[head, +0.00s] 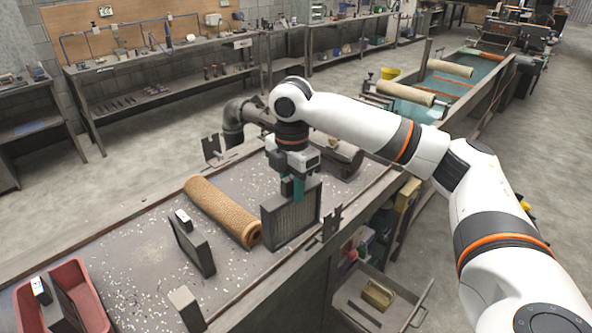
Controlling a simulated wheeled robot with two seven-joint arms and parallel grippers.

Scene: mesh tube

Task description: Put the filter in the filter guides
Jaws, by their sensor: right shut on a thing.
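My right gripper (292,188) reaches in from the right and points down. It is shut on the top edge of a grey, framed, pleated filter (291,222). The filter is upright near the bench's right edge, its broad face toward me. I cannot tell whether its lower edge touches the bench. Two dark notched brackets, seemingly the filter guides, stand at the bench edges: one (331,223) just right of the filter, the other (211,149) at the far left. The filter appears beside the near bracket; whether they touch is unclear. My left gripper is out of view.
A tan mesh tube (222,210) lies left of the filter. Another upright panel (192,243) and a grey block (187,309) stand nearer. A red bin (85,277) holds another panel at bottom left. A dark pipe elbow (233,119) rises behind. White scraps litter the bench (135,246).

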